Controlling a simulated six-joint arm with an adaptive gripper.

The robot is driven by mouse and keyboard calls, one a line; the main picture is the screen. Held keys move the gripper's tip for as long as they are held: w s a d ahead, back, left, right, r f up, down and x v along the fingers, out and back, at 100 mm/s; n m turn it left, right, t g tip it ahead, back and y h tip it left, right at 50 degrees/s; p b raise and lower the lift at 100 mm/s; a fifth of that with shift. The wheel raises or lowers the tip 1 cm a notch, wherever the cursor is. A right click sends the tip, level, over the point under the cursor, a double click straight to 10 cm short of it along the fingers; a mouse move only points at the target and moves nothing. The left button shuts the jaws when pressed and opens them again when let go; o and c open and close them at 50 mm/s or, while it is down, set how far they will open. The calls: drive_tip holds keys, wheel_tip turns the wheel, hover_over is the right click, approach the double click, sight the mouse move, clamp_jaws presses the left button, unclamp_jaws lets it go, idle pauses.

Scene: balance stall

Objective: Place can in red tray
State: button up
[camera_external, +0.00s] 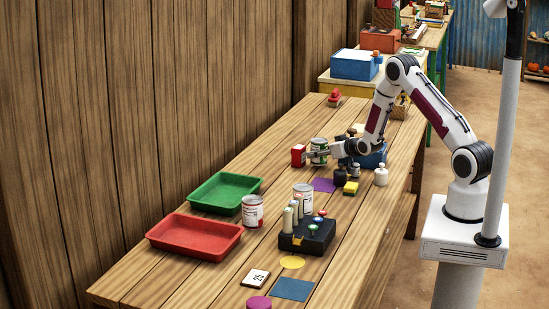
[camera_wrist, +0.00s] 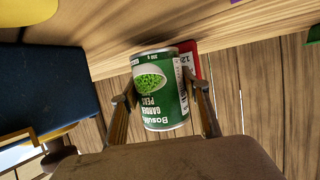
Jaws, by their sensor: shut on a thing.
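A green pea can (camera_external: 319,145) stands on the wooden table beside a red box, far from the trays. My gripper (camera_external: 322,153) is shut on it from the right. In the wrist view the green can (camera_wrist: 160,112) sits between my gripper's two fingers (camera_wrist: 162,100), one on each side. Whether the can touches the table is hard to tell. The red tray (camera_external: 195,238) lies empty at the table's left front. Two other cans with white and red labels stand nearer: one (camera_external: 252,212) by the trays, one (camera_external: 303,198) behind the dark block.
An empty green tray (camera_external: 224,194) lies behind the red tray. A dark block (camera_external: 308,238) with several upright pieces stands right of the trays. The red box (camera_external: 298,156) is close left of the held can. A blue box (camera_external: 370,158) and small weights stand right of it.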

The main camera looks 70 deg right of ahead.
drive_tip(key=shift+f, duration=0.7)
drive_tip(key=shift+f, duration=0.1)
drive_tip(key=o, duration=1.6)
drive_tip(key=shift+f, duration=0.1)
drive_tip(key=shift+r, duration=0.2)
drive_tip(key=shift+v, duration=6)
drive_tip(key=shift+a, duration=0.15)
